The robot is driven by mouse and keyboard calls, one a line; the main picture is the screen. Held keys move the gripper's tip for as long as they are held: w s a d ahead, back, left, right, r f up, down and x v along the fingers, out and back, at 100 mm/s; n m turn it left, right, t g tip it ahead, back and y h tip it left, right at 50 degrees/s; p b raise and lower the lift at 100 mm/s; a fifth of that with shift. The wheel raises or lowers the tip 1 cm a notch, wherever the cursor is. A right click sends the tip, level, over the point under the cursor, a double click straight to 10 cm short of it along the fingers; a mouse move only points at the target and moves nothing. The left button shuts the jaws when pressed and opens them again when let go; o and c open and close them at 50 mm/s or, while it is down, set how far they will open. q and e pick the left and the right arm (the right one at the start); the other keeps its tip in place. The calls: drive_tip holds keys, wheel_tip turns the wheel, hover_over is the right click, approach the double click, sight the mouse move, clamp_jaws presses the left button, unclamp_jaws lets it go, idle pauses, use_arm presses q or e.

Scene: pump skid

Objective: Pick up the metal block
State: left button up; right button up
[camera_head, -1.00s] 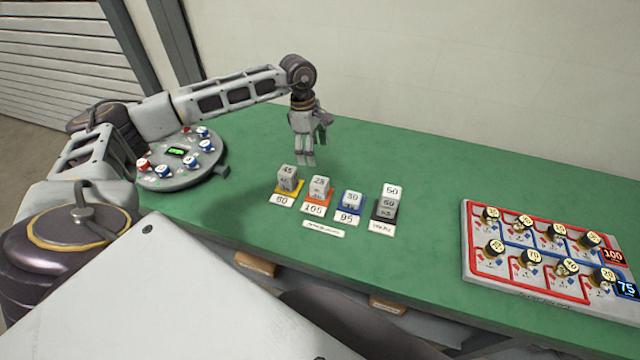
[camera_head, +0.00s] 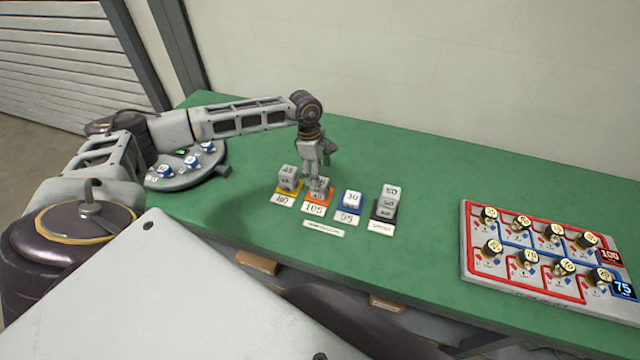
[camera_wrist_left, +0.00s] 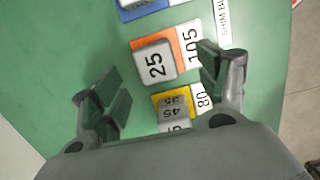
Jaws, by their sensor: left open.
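Several light grey metal blocks with printed numbers stand on coloured pads on the green table. My right gripper is not in view.
A block marked 30 (camera_head: 350,199) on blue and a taller stack (camera_head: 387,202) on black stand to the right. A panel with red and blue lines (camera_head: 473,262) is at right.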

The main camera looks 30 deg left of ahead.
use_arm(q)
drive_tip(key=shift+w+f+p, duration=0.2)
drive_tip(key=shift+f+p, duration=0.2)
drive_tip(key=shift+f, duration=0.75)
drive_tip(key=shift+w+f+p, duration=0.2)
drive_tip(key=shift+f+p, duration=0.15)
drive_tip(key=shift+f, duration=0.75)
drive_tip(key=shift+d+f, duration=0.1)
drive_tip(key=shift+f, duration=0.3)
drive_tip(key=c, duration=1.2)
drive_tip(key=shift+r, duration=0.15)
drive_tip(key=shift+c, duration=0.2)
wheel_tip(320, 180, up, 10)
drive_tip(key=b, duration=0.1)
drive_tip(key=shift+b, duration=0.4)
